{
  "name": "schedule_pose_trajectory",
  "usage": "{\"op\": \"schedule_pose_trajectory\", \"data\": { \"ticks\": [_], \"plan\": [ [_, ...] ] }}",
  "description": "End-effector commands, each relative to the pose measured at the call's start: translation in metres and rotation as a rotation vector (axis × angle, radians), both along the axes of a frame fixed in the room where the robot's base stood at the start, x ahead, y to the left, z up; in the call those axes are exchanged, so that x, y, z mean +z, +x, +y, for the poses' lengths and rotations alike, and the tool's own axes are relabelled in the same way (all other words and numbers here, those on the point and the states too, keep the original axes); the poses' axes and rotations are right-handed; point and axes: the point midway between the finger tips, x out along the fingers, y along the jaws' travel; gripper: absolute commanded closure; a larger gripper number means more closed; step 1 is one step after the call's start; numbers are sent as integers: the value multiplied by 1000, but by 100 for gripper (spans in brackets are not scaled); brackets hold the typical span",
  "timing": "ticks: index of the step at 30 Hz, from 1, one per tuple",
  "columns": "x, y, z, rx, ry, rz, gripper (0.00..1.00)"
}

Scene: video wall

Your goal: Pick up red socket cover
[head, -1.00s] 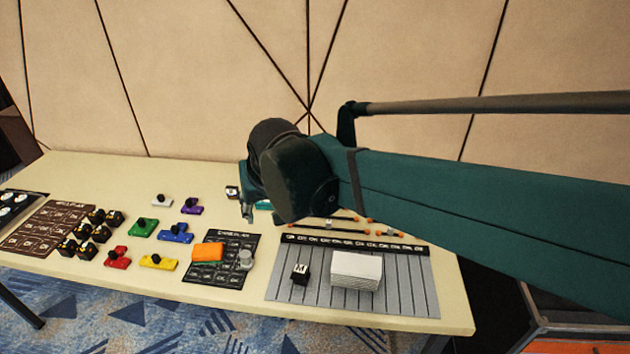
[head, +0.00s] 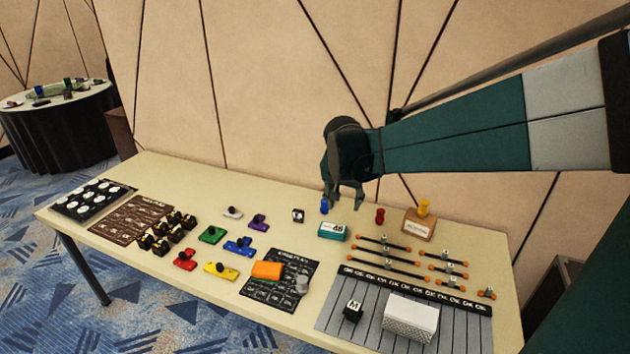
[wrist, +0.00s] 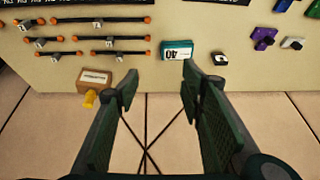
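A red block with a black knob (head: 185,261) lies on the table, left of a yellow one and below a green one. A small upright red piece (head: 380,215) stands at the back, left of a wooden box; I cannot tell which red item is the socket cover. My gripper (head: 344,202) is above the back of the table, near a small blue upright piece (head: 324,206). In the wrist view my gripper (wrist: 160,86) is open and empty, its two fingers well apart. Neither red item can be made out in the wrist view.
Rods with orange ends (head: 390,243) lie on the right. A white block (head: 410,318) is on the grey striped mat. The padded wall stands close behind the table.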

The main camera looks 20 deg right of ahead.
Motion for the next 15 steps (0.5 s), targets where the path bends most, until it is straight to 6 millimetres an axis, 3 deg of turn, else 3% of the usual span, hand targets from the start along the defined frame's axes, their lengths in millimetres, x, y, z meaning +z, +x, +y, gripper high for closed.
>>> {"op": "schedule_pose_trajectory", "data": {
  "ticks": [15],
  "plan": [
    [-38,65,-75,-235,12,31,61]
  ]
}}
